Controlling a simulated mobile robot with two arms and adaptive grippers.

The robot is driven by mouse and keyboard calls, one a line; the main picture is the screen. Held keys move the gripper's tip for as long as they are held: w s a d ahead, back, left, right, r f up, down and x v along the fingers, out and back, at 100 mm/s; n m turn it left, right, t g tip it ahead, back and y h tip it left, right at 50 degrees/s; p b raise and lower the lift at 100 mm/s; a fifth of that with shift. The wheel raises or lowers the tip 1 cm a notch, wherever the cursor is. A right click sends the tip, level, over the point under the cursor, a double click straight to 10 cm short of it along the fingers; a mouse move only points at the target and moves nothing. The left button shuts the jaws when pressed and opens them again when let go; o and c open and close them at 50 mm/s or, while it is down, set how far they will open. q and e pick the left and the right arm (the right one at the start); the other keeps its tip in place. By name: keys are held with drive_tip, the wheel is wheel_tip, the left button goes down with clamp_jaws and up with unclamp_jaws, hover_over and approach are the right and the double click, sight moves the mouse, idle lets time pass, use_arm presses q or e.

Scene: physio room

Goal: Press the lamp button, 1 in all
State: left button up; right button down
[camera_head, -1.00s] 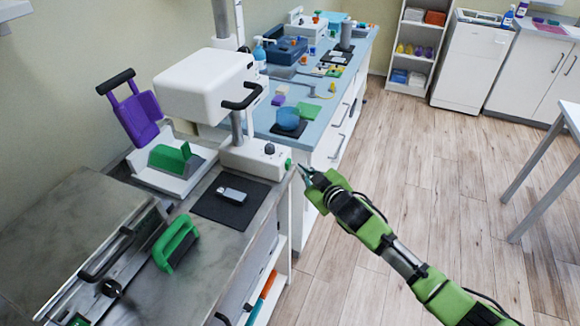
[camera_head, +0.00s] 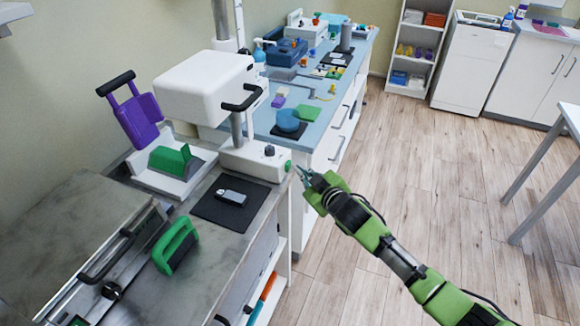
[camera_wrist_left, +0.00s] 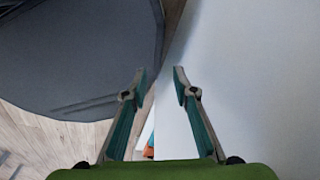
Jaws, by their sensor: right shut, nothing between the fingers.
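The lamp is a white box-shaped head (camera_head: 205,85) on a grey post, above a white base (camera_head: 245,158) at the bench edge. The base carries a dark knob, and a green button (camera_head: 288,166) sits at its right end. My right gripper (camera_head: 301,173) is shut and empty, its tips just right of and slightly below the green button. A small gap seems to lie between them; contact cannot be told. My left gripper (camera_wrist_left: 160,73) shows only in the left wrist view, open and empty beside a pale surface.
A black mat (camera_head: 212,212) with a small grey device lies in front of the lamp base. A green-handled block (camera_head: 176,244) and a green wedge (camera_head: 172,160) stand on the left. A blue counter (camera_head: 345,95) with many items runs behind.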

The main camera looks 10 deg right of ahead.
drive_tip(key=shift+w+a, duration=0.1)
drive_tip(key=shift+a, duration=0.05)
idle(0.4)
drive_tip(key=shift+w+a, duration=0.15)
drive_tip(key=shift+a, duration=0.05)
